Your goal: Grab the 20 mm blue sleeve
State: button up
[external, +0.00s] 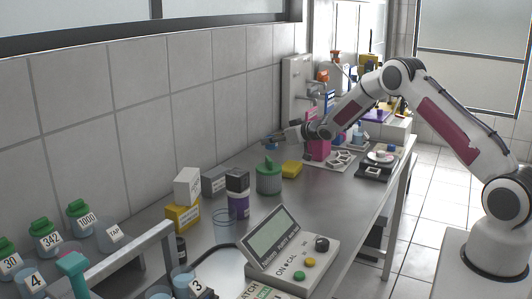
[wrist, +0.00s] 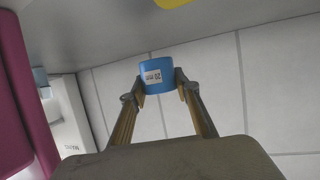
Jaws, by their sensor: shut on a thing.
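The blue sleeve (wrist: 156,70) carries a white label reading "20 mm" in the wrist view. My gripper (wrist: 158,80) is shut on it, with one fingertip against each side. In the external view my gripper (external: 275,139) reaches left from the arm, above the steel bench near the tiled wall. The sleeve shows there as a small blue spot (external: 271,147) at the fingertips. Whether it touches the bench is too small to tell.
The bench's front middle (external: 325,205) is clear.

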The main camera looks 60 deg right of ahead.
jog(key=shift+r, duration=2.9)
jog(key=shift+a, duration=0.1)
